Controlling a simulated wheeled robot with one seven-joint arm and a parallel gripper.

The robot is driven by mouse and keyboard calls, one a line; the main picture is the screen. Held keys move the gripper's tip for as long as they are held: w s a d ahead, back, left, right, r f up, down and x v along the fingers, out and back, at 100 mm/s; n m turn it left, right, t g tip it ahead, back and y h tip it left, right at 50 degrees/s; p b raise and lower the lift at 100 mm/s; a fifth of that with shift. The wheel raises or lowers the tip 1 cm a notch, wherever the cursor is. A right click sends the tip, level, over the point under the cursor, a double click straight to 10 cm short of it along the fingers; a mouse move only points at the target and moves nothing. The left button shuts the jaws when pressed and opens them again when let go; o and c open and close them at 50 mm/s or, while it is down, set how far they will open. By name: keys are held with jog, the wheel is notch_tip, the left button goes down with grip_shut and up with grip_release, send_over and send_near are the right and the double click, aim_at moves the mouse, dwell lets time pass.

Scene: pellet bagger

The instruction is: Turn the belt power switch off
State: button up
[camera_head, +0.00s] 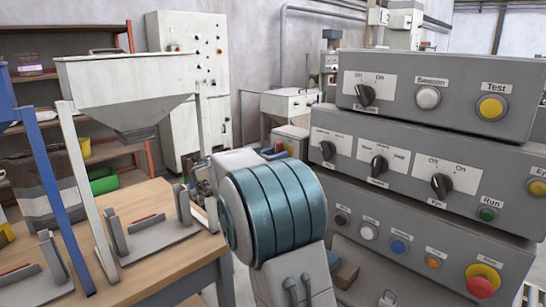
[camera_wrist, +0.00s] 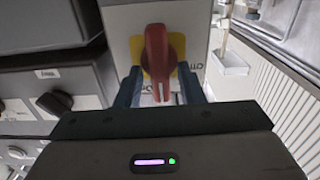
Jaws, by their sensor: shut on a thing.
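The belt power switch appears to be the red rotary handle (camera_wrist: 157,50) on a yellow plate (camera_wrist: 174,68), fixed to a light grey box (camera_wrist: 192,22) in the wrist view. The handle points down toward me, nearly in line with the view. My gripper (camera_wrist: 158,92) has its two blue fingers on either side of the handle's lower end and is shut on it. Lettering beside the plate is partly covered by the fingers and cannot be read fully. In the head view my arm hides the gripper, and I cannot make out the switch.
A stepped grey control console (camera_head: 420,155) with knobs and buttons stands close on the right; its red stop button (camera_head: 481,287) is low. A hopper (camera_head: 128,92) stands over a wooden table (camera_head: 150,262) at left. A grey panel (camera_wrist: 47,85) lies left in the wrist view.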

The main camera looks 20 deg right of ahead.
jog(key=shift+f, duration=0.1)
jog(key=shift+w+a+f+n+b, duration=0.1)
jog(key=shift+n+b, duration=0.55)
jog(key=shift+n, duration=2.3)
jog(key=shift+w+d+f+n+b, duration=0.15)
jog(key=shift+n+b, duration=0.5)
jog(key=shift+n, duration=2.25)
jog(key=shift+w+a+f+n+b, duration=0.15)
jog(key=shift+n+b, duration=0.5)
jog(key=shift+n, duration=2.3)
jog(key=o, duration=0.6)
jog(key=shift+a, duration=0.15)
